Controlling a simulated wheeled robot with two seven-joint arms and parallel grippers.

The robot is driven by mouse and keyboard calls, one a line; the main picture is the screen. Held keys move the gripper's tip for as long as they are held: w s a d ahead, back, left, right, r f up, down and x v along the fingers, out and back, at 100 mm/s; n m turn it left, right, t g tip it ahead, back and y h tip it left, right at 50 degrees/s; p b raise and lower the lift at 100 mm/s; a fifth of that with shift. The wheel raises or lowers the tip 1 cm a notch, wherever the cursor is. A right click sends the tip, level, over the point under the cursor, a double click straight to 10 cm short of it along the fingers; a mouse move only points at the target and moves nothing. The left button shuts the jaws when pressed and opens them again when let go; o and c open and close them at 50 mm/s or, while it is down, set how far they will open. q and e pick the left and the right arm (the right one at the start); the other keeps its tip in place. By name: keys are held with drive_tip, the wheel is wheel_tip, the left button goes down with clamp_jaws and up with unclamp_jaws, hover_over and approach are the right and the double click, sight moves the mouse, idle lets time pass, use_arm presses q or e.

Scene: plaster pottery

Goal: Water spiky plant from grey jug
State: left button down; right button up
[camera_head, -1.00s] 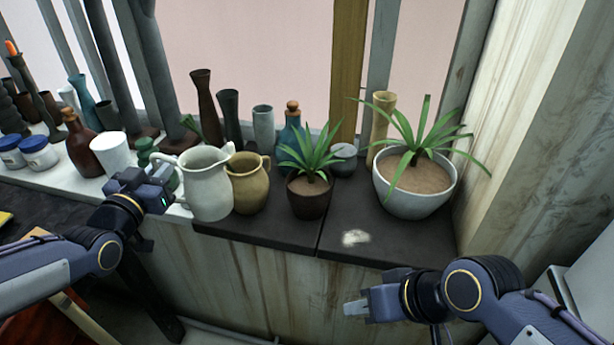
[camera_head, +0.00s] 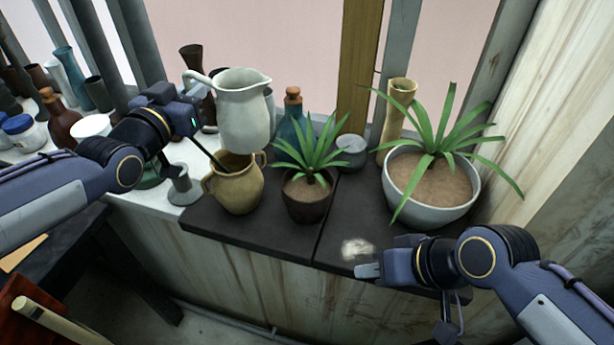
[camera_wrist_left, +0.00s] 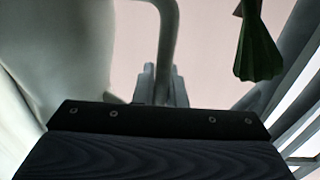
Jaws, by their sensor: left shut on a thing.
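The pale grey jug (camera_head: 243,112) is held upright in the air above the tan two-handled pot. My left gripper (camera_head: 203,108) is shut on the jug's handle, at the jug's left side. In the left wrist view the jug's body (camera_wrist_left: 65,55) fills the left and its handle (camera_wrist_left: 166,45) runs down to the fingers. A smaller spiky plant (camera_head: 312,155) stands in a dark brown pot (camera_head: 308,204), right of the jug. A larger spiky plant (camera_head: 440,140) grows in a white bowl (camera_head: 432,207) farther right. My right gripper (camera_head: 368,270) is low at the ledge's front; its finger gap is unclear.
The tan pot (camera_head: 236,185) stands below the jug. A blue bottle (camera_head: 292,120), a round grey stone-like object (camera_head: 351,151) and a tall tan vase (camera_head: 398,115) stand behind the plants. Vases and jars crowd the left. The dark ledge (camera_head: 345,215) is bare between the plants.

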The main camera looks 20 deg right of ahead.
sight(224, 87)
use_arm(q)
drive_tip(key=shift+r, duration=0.1)
